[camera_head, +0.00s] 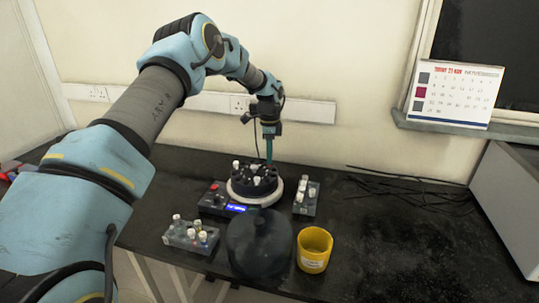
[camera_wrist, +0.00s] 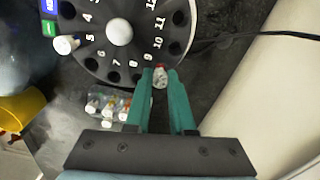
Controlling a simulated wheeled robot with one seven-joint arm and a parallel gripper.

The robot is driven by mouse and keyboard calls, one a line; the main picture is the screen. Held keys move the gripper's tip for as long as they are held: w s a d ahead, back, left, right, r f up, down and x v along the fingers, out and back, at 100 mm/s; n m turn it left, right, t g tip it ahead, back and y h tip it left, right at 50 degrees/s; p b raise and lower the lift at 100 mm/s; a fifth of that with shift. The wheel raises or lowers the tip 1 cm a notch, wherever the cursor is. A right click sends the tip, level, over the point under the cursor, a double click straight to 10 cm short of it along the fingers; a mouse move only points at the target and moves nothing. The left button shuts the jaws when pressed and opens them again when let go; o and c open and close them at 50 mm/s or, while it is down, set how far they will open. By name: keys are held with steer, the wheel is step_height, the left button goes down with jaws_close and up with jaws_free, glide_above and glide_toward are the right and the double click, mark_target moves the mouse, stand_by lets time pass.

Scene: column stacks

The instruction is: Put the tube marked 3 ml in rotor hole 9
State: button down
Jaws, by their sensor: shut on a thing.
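My gripper (camera_wrist: 160,76) points down with its teal fingers shut on a tube (camera_wrist: 160,79) that shows a white and red top; I cannot read its marking. The dark round rotor (camera_wrist: 100,45) has numbered holes and a white centre knob (camera_wrist: 119,32). The held tube is at the rotor's rim just outside the number 9, covering the place of that hole. I cannot tell whether its lower end is inside the hole or above it. In the head view my gripper (camera_head: 269,158) is over the far right part of the rotor (camera_head: 240,187).
A white-capped tube (camera_wrist: 66,44) sits in the rotor near number 5. Tube racks stand at front left (camera_head: 178,240) and right (camera_head: 310,208) of the centrifuge. A dark lid (camera_head: 258,250) and a yellow cup (camera_head: 314,250) stand in front. Black cables (camera_head: 410,190) lie at right.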

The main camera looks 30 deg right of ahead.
steer(key=shift+f, duration=0.3)
steer(key=shift+c, duration=1.8)
jaws_free()
steer(key=shift+r, duration=0.1)
steer(key=shift+r+p, duration=1.55)
steer(key=shift+r, duration=1.4)
steer(key=shift+a, duration=0.1)
